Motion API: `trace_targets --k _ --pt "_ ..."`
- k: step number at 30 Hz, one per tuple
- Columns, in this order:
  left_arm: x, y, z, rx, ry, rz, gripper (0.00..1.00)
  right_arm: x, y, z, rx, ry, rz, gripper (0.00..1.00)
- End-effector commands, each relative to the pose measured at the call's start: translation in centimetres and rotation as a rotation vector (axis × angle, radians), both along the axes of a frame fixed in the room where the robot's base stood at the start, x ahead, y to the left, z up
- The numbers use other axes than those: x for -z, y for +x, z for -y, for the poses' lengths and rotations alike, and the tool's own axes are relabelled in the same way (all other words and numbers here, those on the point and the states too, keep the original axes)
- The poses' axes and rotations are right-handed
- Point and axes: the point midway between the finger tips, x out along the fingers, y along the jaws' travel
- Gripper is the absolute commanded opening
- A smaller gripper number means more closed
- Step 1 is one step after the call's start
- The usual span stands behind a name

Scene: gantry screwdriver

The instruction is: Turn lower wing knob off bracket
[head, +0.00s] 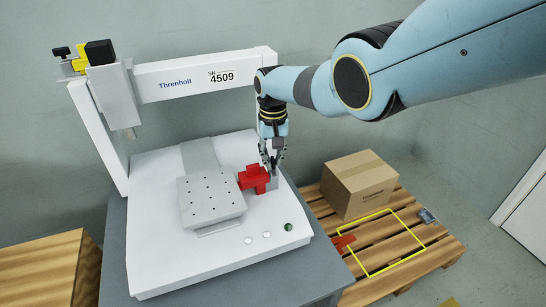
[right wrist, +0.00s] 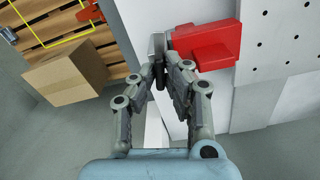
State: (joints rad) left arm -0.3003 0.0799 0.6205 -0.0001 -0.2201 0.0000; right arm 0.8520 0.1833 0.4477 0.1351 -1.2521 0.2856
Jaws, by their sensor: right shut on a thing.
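A red bracket-like block (head: 255,179) stands at the right side of the perforated grey plate; it also shows in the right wrist view (right wrist: 208,46). A flat grey piece (head: 273,183), seemingly the lower wing knob, stands upright against the red block's right side; the right wrist view shows it too (right wrist: 158,46). My right gripper (head: 272,165) points down at it. Its fingers (right wrist: 163,78) are closed around the grey piece's near end, hiding part of it. The joint between grey piece and red block cannot be made out. My left gripper is not in view.
The white gantry machine (head: 150,262) carries a perforated plate (head: 212,203) and a crossbeam (head: 190,75). At the right, a pallet (head: 440,252) holds a cardboard box (head: 360,186), a yellow outlined square (head: 385,270), a small red part (head: 344,242) and a small grey part (head: 427,215).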

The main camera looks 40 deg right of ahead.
Motion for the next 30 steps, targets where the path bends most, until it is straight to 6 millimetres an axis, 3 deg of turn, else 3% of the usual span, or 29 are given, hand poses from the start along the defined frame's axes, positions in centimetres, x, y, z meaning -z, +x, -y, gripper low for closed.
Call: trace_targets --k 12,30 --pt "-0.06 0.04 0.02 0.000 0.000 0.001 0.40 0.00 0.03 0.00 -0.206 0.000 0.001 0.00" --pt "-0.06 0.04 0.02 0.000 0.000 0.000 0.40 0.00 0.03 0.00 -0.241 0.000 0.001 0.00"
